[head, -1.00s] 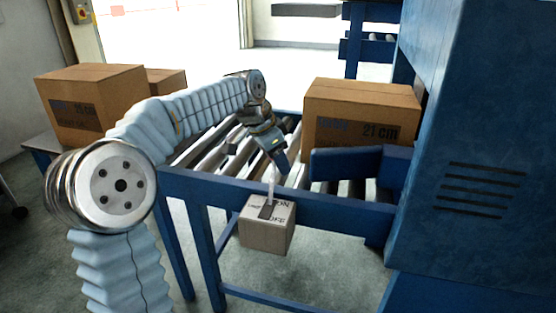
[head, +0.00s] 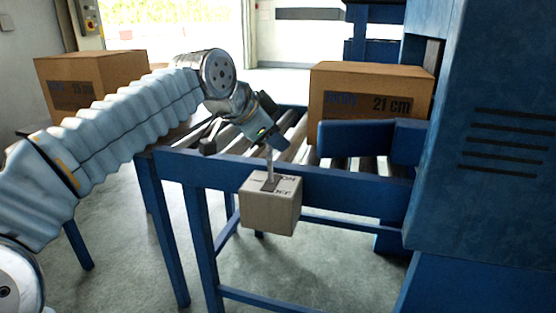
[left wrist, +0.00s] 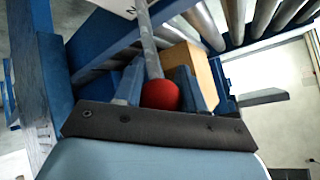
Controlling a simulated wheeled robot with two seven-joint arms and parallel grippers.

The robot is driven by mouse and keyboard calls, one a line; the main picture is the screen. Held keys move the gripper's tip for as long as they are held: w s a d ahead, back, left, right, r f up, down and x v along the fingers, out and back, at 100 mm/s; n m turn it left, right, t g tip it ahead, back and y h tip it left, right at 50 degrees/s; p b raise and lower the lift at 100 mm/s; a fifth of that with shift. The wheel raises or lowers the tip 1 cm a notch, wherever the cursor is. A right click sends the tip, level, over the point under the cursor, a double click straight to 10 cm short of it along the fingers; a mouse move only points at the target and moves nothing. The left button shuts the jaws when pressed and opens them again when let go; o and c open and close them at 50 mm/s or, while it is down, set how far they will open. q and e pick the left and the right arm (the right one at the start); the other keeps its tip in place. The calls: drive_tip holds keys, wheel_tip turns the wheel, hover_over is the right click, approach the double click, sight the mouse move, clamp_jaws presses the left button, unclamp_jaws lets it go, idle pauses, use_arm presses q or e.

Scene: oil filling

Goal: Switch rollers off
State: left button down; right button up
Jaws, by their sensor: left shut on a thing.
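The switch box (head: 270,208) is a light grey-brown cube with ON and OFF lettering on top, fixed at the front rail of the roller conveyor. A thin grey lever (head: 269,162) rises nearly upright from its slot. My left gripper (head: 267,138) is at the lever's top end, above the box. In the left wrist view, the red ball knob (left wrist: 160,95) sits between the two fingers, shut on it, and the rod (left wrist: 150,45) runs from it to the box's white label (left wrist: 118,6). The lever's exact slot position is hard to tell. My right gripper is not in view.
A 21 cm carton (head: 370,98) stands on the rollers (head: 225,137), behind a blue guard plate (head: 360,140). Another carton (head: 90,85) stands at the left. A tall blue machine housing (head: 490,130) closes off the right side. The floor in front is clear.

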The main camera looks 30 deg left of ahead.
use_arm(q)
drive_tip(key=shift+s+d+f+t+b, duration=0.15)
drive_tip(key=shift+s+t+b, duration=0.2)
drive_tip(key=shift+s+b, duration=0.45)
drive_tip(key=shift+s+d+f+t+b, duration=0.15)
drive_tip(key=shift+s+t+b, duration=0.25)
drive_tip(key=shift+s+b, duration=0.4)
drive_tip(key=shift+s+d+f+t+b, duration=0.1)
drive_tip(key=shift+s+d+t+b, duration=0.2)
drive_tip(key=shift+s+b, duration=0.5)
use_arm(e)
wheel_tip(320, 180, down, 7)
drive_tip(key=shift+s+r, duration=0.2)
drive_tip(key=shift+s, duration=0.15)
use_arm(q)
drive_tip(key=shift+w+a, duration=0.1)
drive_tip(key=c, duration=0.7)
unclamp_jaws()
drive_tip(key=p+v, duration=0.1)
drive_tip(key=v, duration=0.6)
drive_tip(key=p+v, duration=0.1)
drive_tip(key=v, duration=0.6)
drive_tip(key=shift+d, duration=0.2)
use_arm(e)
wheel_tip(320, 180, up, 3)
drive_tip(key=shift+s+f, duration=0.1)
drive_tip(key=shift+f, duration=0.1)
